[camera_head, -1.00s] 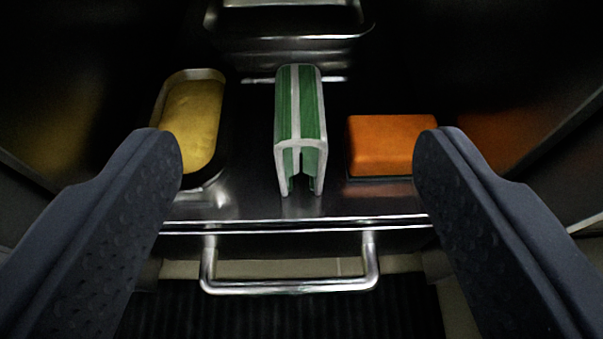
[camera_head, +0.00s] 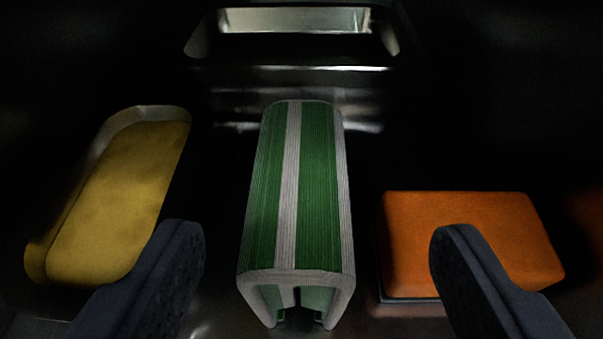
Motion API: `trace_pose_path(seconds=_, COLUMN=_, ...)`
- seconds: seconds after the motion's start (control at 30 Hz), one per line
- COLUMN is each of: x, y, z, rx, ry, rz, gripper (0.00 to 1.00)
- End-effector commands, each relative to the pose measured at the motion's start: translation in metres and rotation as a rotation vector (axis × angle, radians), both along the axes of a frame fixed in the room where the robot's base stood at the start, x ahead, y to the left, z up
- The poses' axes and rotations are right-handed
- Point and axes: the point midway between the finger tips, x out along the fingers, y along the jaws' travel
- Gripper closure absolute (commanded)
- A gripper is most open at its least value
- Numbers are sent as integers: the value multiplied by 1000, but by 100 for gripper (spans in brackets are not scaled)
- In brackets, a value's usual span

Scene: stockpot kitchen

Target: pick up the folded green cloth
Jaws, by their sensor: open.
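The folded green cloth (camera_head: 318,195) has white stripes and stands upright like a folded tent in the middle of the view, on a dark shiny metal surface. Its near end shows a hollow fold with open lower edges. My gripper (camera_head: 318,245) is open, with one dark finger on each side of the cloth. The left finger is between the cloth and a yellow item, and the right finger is in front of an orange block. Neither finger appears to touch the cloth; there is a gap on both sides.
A yellow item in a metal dish (camera_head: 125,195) lies close by on the left. An orange block (camera_head: 465,240) lies on the right, overlapped in view by my right finger. A metal tray (camera_head: 295,45) stands behind the cloth. The surroundings are dark.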

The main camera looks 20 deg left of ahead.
Motion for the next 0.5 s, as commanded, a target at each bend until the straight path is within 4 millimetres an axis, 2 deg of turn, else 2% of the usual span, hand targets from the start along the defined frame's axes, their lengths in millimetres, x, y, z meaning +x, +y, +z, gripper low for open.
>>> trace_pose_path(seconds=0.1, x=12, y=3, z=-4, rx=1, ry=-4, rz=-1, gripper=35)
trace_pose_path(seconds=0.37, x=25, y=10, z=-11, rx=0, ry=-3, rz=-1, gripper=35)
trace_pose_path(seconds=0.5, x=43, y=19, z=-18, rx=0, ry=-4, rz=-2, gripper=35)
